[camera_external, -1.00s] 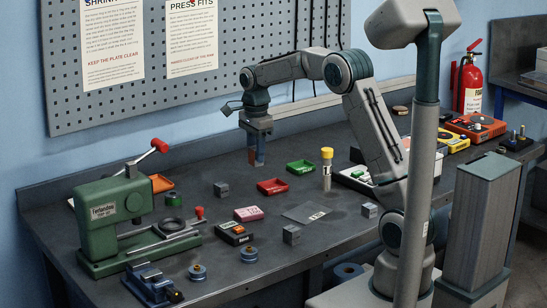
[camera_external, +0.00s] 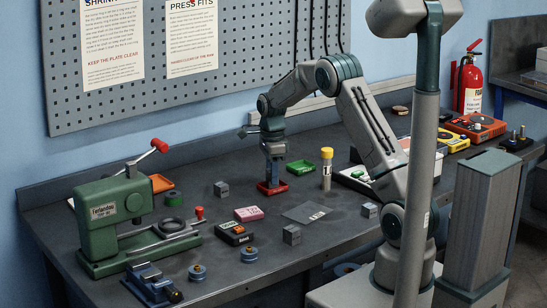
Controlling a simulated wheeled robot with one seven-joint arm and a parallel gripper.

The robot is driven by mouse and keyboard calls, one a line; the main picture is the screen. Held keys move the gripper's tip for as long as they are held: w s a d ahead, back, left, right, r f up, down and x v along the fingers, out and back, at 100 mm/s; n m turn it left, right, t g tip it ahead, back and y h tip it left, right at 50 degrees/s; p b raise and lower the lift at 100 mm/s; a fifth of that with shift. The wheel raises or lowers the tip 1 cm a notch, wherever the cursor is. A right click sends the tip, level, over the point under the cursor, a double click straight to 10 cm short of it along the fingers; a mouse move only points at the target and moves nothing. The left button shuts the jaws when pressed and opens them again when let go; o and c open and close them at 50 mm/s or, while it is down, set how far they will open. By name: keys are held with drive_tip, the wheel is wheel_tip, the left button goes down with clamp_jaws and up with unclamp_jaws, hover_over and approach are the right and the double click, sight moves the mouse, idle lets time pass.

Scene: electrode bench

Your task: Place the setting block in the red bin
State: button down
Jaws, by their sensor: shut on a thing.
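The red bin (camera_external: 272,187) is a small shallow tray on the dark bench, left of the yellow-capped bottle. My gripper (camera_external: 272,178) points straight down over it, with its fingertips at or just inside the bin's rim. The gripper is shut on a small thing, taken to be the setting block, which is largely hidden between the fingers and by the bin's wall. I cannot tell whether it touches the bin's floor.
A green bin (camera_external: 300,168) stands behind right, an orange bin (camera_external: 161,184) back left. The yellow-capped bottle (camera_external: 326,168) stands close right of the red bin. Grey cubes (camera_external: 221,189) (camera_external: 291,234) (camera_external: 369,211) and a pink box (camera_external: 248,214) lie around. A green press (camera_external: 115,220) fills the left.

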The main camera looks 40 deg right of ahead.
drive_tip(key=shift+f, duration=0.25)
drive_tip(key=shift+f, duration=0.1)
drive_tip(key=shift+f, duration=0.15)
drive_tip(key=c, duration=1)
unclamp_jaws()
drive_tip(key=shift+c, duration=0.2)
